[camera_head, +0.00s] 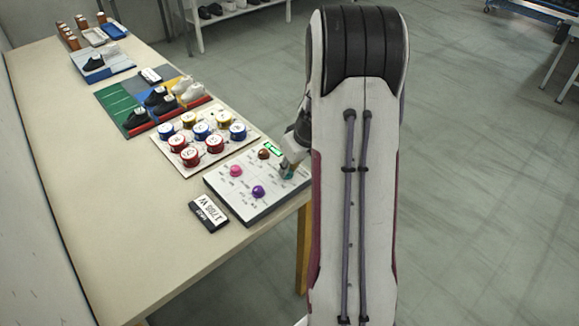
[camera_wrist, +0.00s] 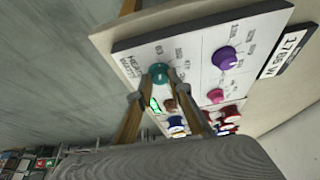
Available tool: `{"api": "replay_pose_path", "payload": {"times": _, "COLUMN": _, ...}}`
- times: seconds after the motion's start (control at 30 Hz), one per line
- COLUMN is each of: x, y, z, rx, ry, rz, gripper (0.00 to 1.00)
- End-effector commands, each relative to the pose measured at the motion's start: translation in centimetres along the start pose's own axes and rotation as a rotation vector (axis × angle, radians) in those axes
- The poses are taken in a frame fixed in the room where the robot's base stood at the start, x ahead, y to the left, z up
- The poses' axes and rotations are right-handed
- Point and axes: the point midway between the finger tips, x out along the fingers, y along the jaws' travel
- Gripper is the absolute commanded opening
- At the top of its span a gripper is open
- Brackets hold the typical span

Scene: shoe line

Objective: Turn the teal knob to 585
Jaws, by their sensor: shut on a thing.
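The teal knob (camera_wrist: 159,73) stands on a white control panel, by printed marks too small to read. My gripper (camera_wrist: 159,88) is shut on the knob, one finger on each side of it. The panel (camera_head: 222,193) sits at the table's right edge.
The panel also bears a pink knob (camera_head: 236,171), a purple knob (camera_head: 258,192) and a brown knob (camera_head: 264,154). A black and white label block (camera_head: 209,215) lies in front. Behind is a board (camera_head: 160,155) of several red, blue and yellow round pieces. The table's left side is clear.

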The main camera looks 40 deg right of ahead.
Motion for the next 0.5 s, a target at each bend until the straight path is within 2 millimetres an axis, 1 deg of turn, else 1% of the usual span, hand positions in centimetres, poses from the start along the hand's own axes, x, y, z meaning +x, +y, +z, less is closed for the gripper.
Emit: {"api": "replay_pose_path", "payload": {"times": 0.5, "x": -0.01, "y": -0.19, "z": -0.03, "rx": 0.149, "ry": 0.001, "rz": 0.063, "gripper": 0.0}}
